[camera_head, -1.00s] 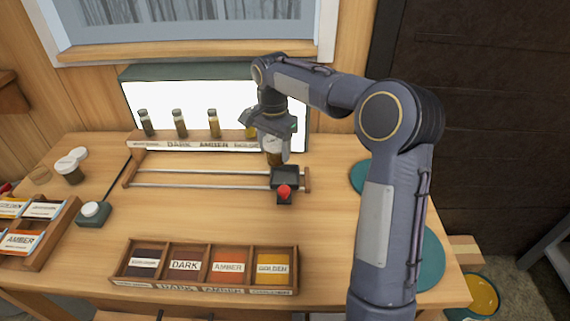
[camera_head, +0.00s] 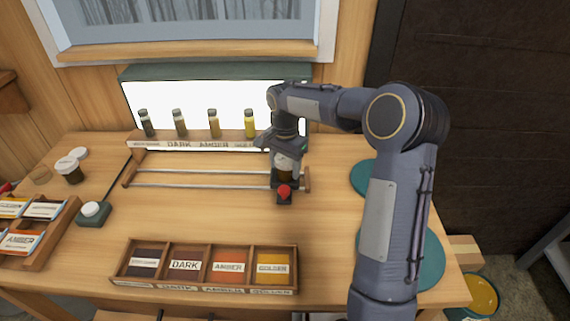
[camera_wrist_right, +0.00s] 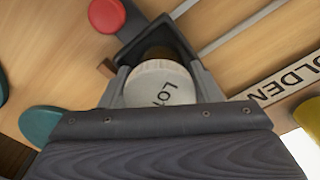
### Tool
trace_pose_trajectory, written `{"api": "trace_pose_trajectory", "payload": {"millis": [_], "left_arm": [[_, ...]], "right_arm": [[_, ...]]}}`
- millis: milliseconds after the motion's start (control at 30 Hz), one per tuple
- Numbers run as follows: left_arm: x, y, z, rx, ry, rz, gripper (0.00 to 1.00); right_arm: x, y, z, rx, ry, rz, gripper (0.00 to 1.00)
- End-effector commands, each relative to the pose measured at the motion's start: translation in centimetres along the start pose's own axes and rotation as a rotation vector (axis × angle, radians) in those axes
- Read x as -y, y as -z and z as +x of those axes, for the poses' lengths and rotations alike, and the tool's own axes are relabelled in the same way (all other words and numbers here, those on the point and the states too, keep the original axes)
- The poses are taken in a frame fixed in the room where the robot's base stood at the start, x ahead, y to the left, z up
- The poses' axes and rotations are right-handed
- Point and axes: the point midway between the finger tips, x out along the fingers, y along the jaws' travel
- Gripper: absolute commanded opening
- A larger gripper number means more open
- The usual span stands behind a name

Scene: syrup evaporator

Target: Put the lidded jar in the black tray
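The lidded jar (camera_head: 285,173) is brown with a white lid. In the right wrist view its lid (camera_wrist_right: 160,85) shows printed letters. My right gripper (camera_head: 285,166) has a finger on each side of the jar and is shut on it, pointing down. The jar is upright over the small black tray (camera_wrist_right: 140,40) at the right end of the two rails. The gripper and jar hide most of the tray in the head view. I cannot tell whether the jar's base touches the tray floor. My left gripper is out of view.
A red knob (camera_head: 284,190) stands at the tray's front. Several sample vials (camera_head: 213,124) stand on a labelled ledge before the lit panel behind. A four-compartment wooden box (camera_head: 207,268) is in front. Another dark jar (camera_head: 70,171) stands at left. The table between is clear.

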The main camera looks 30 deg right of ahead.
Motion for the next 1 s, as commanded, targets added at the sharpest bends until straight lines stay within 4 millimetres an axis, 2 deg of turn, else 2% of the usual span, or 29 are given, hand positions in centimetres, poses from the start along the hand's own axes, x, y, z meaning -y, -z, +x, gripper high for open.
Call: {"api": "trace_pose_trajectory", "payload": {"millis": [33, 133, 367, 500, 800, 1000], "left_arm": [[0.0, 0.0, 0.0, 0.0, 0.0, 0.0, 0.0], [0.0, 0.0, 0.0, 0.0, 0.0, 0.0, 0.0], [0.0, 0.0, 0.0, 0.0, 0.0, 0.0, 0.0], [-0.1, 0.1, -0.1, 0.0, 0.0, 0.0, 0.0], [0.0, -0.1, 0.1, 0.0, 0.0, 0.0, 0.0], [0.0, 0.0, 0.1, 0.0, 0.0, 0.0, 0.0]], "right_arm": [[0.0, 0.0, 0.0, 0.001, -0.001, 0.0, 0.65], [0.0, 0.0, 0.1, 0.001, -0.002, 0.0, 0.78], [0.0, 0.0, 0.0, 0.001, -0.002, 0.0, 0.78], [0.0, 0.0, -0.7, 0.0, 0.0, 0.0, 0.78], [0.1, 0.0, -5.6, -0.001, 0.002, 0.0, 0.78], [-0.2, -0.1, -7.8, -0.001, 0.004, -0.009, 0.78]]}}
